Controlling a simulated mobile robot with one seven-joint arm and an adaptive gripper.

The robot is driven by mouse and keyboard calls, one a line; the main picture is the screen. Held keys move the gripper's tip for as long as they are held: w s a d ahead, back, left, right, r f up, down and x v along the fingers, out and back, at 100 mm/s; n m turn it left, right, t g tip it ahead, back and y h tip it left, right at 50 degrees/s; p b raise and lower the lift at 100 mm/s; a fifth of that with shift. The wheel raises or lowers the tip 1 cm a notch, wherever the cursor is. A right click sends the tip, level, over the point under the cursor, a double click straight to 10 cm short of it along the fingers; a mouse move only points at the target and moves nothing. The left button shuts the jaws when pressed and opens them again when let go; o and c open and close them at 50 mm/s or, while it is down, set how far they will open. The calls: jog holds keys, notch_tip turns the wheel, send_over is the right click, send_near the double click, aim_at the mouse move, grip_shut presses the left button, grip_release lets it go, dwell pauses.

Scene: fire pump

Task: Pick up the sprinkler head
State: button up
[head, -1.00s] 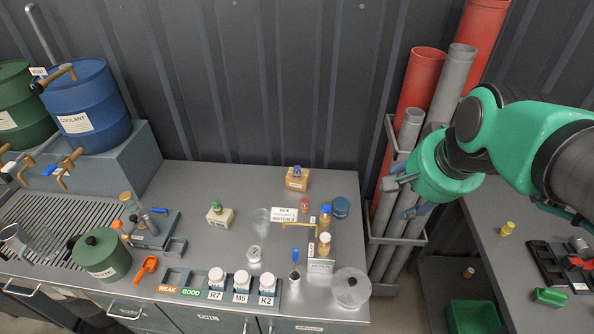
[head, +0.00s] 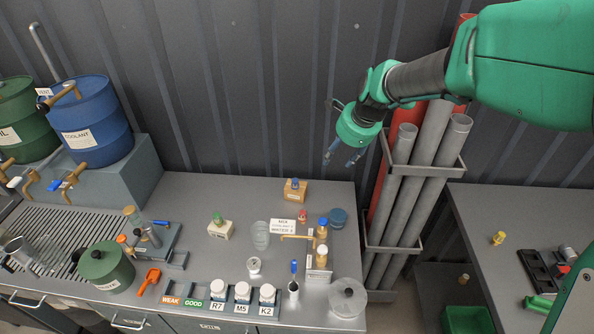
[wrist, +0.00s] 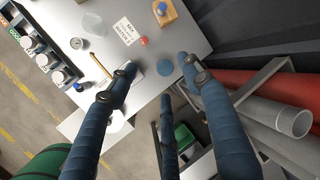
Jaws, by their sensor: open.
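No thing in view is plain enough for me to name it the sprinkler head for sure. A small yellow fitting (head: 498,238) stands on the right bench. A small brownish piece (head: 463,279) lies lower down, above the green bin. A small red-topped piece (head: 302,216) stands on the main bench and shows in the wrist view (wrist: 144,41). My gripper (head: 343,158) is open and empty, high in front of the wall by the pipes. In the wrist view its blue fingers (wrist: 158,75) are spread, with the bench's right end beyond them.
Red and grey pipes (head: 420,180) stand in a rack between the benches. The main bench holds several bottles, a clear lidded jar (head: 347,298) and a green pot (head: 106,267). The right bench has a black tray (head: 545,270); a green bin (head: 468,319) is below.

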jog(key=w+a+f+m+p, duration=0.2)
jog(key=w+a+f+m, duration=0.35)
jog(key=w+f, duration=0.3)
jog(key=m+p, duration=0.2)
jog(key=m, duration=0.3)
send_near(296, 180)
jog(key=shift+w+d+r+g+y, duration=0.1)
jog(key=shift+d+r+g+y, duration=0.15)
jog(key=shift+r, duration=0.2)
jog(key=shift+w+d+r+g+y, duration=0.1)
jog(key=shift+d+r+g, duration=0.05)
jog(key=shift+d+r, duration=0.3)
jog(key=shift+a, duration=0.1)
jog(key=shift+x, duration=4.25)
jog(key=shift+f, duration=0.1)
jog(key=shift+x, duration=2.5)
jog(key=shift+s, duration=0.1)
